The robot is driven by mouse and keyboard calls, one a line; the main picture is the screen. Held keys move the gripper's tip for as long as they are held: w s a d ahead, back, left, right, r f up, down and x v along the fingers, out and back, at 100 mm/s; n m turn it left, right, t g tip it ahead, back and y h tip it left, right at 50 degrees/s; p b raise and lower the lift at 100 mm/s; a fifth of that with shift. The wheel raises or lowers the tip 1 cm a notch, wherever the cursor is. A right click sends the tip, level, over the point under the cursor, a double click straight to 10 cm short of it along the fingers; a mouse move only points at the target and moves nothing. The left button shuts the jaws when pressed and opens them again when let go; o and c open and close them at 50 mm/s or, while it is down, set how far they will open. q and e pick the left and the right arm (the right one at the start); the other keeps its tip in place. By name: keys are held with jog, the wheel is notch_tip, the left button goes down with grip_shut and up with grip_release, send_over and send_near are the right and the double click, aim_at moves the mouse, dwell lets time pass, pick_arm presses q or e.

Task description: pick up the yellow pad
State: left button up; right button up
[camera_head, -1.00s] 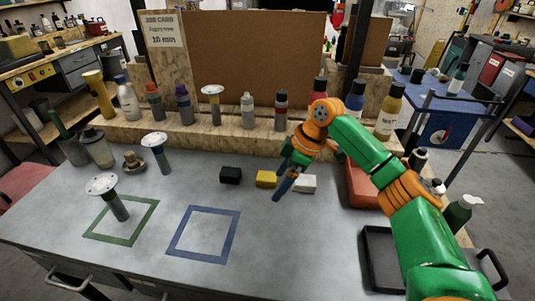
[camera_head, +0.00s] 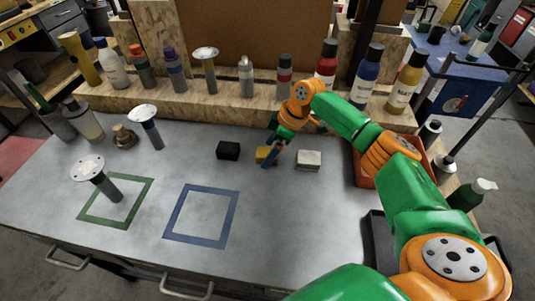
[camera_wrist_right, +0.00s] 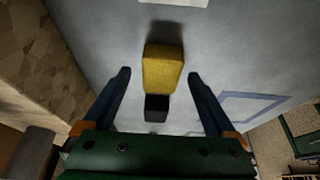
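The yellow pad (camera_head: 264,154) lies on the grey table between a black block and a white block. My right gripper (camera_head: 268,162) is over it and partly hides it in the head view. In the right wrist view, the yellow pad (camera_wrist_right: 163,69) shows between and just beyond the two open blue fingers (camera_wrist_right: 158,75), with a clear gap to each. The fingers hold nothing. My left gripper is in neither view.
A black block (camera_head: 228,150) is left of the pad and a white block (camera_head: 308,160) right. Green (camera_head: 113,223) and blue (camera_head: 196,241) square outlines mark the table. Bottles line a wooden ledge (camera_head: 215,92) behind. A red bin (camera_head: 364,172) and black tray (camera_head: 372,238) are at right.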

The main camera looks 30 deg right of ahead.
jog(key=shift+s+r, duration=0.1)
jog(key=c, duration=1.3)
jog(key=shift+r, duration=0.1)
jog(key=shift+r, duration=0.3)
jog(key=s+a+r+b, duration=0.2)
jog(key=s+a+r, duration=0.7)
jog(key=r, duration=0.3)
jog(key=shift+s+a+b, duration=0.25)
jog(key=shift+a+b, duration=0.15)
jog(key=shift+a, duration=0.25)
